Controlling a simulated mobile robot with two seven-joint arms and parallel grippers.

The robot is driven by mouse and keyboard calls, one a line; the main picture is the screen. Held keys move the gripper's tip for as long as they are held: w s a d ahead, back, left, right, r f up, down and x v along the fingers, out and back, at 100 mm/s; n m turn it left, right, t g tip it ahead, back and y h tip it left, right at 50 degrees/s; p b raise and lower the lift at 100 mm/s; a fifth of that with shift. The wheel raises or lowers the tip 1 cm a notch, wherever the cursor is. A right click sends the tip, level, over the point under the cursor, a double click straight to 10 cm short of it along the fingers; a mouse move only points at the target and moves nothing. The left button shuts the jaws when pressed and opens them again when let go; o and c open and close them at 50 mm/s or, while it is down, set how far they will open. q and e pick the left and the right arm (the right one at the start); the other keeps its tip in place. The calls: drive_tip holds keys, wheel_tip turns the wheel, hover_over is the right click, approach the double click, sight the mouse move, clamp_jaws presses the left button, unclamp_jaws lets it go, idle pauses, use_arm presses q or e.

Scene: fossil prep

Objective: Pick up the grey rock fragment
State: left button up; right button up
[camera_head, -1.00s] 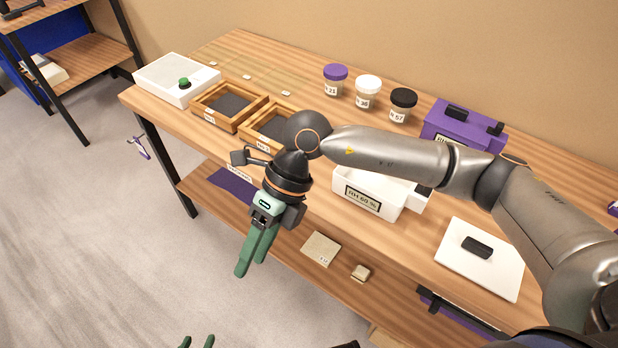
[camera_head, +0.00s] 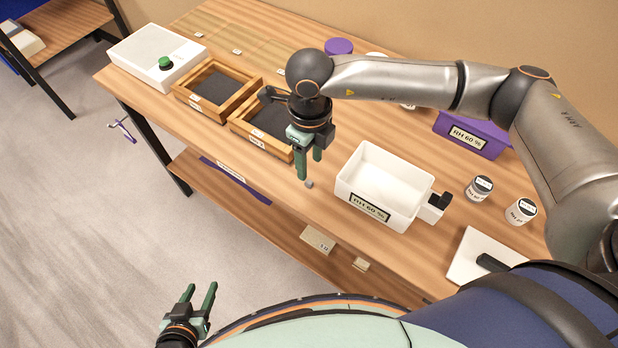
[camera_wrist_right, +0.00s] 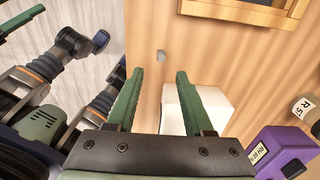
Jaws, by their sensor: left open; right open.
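The grey rock fragment (camera_head: 309,184) is a tiny lump on the wooden table top near its front edge, left of the white open box. In the right wrist view it (camera_wrist_right: 160,56) lies on the wood beyond the fingertips, roughly between their lines. My right gripper (camera_head: 309,169) is open with green fingers pointing down, close to the fragment in the head view; it also shows in the right wrist view (camera_wrist_right: 159,75). Nothing is between its fingers. My left gripper (camera_head: 201,288) is open and empty, low at the left, away from the table.
The white box (camera_head: 366,215) labelled RH 60 % stands right of the fragment. Wooden trays (camera_head: 247,128) with dark linings stand behind left. Two small jars (camera_head: 480,189), a white lid (camera_head: 470,262) and a purple box (camera_head: 462,146) are to the right.

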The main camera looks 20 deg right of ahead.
sight(309, 181)
drive_tip(key=shift+w+f+p, duration=0.15)
drive_tip(key=shift+f+p, duration=0.35)
drive_tip(key=shift+f, duration=3)
clamp_jaws()
